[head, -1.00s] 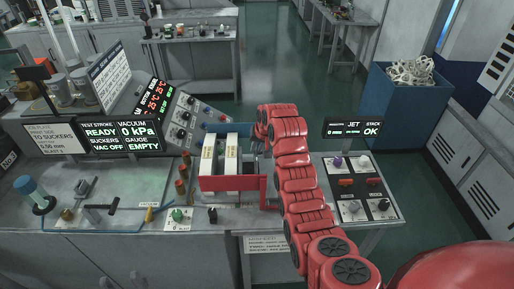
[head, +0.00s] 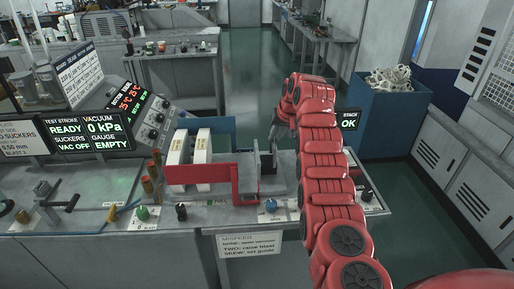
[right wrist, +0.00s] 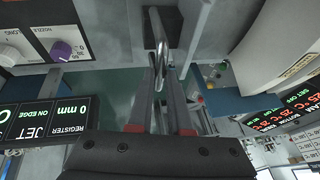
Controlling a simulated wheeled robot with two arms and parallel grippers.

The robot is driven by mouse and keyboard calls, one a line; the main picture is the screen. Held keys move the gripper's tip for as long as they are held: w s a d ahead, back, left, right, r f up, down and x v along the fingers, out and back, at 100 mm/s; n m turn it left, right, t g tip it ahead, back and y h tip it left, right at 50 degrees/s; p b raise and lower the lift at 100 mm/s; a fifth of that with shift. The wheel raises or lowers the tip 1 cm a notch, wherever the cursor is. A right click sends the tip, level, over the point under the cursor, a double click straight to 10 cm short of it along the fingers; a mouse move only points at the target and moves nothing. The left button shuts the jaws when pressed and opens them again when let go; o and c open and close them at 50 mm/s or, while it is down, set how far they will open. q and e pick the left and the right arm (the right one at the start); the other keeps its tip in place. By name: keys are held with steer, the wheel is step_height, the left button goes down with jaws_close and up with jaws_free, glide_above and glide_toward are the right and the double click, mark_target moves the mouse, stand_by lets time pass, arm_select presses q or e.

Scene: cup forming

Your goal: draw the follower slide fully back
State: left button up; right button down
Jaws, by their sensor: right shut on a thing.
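The follower slide (head: 276,181) seems to be the grey plate and dark block on the bench, right of the red guide frame (head: 197,174); my right arm partly covers it. Two pale upright stacks (head: 200,147) stand inside the frame, with bare grey surface between them and the slide. My right gripper (head: 277,138) reaches down at the slide, its fingertips hard to make out. In the right wrist view its fingers (right wrist: 162,50) are closed on a shiny metal handle (right wrist: 160,36), seemingly the slide's. My left gripper is out of view.
A blue wall (head: 215,128) stands behind the stacks. Readout panels (head: 92,133) stand on the left, a STACK OK display (head: 348,119) on the right, partly hidden by my arm. Small knobs (head: 271,206) line the front edge. A blue bin (head: 388,118) stands beyond.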

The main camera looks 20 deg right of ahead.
steer(key=d, duration=0.1)
steer(key=s+d, duration=0.1)
steer(key=d, duration=0.1)
steer(key=d+b, duration=0.1)
steer(key=d, duration=0.1)
steer(key=shift+s+d, duration=0.15)
steer(key=shift+s, duration=0.15)
steer(key=c, duration=1)
jaws_free()
steer(key=shift+d+f, duration=0.1)
steer(key=shift+o, duration=0.8)
steer(key=shift+d, duration=0.1)
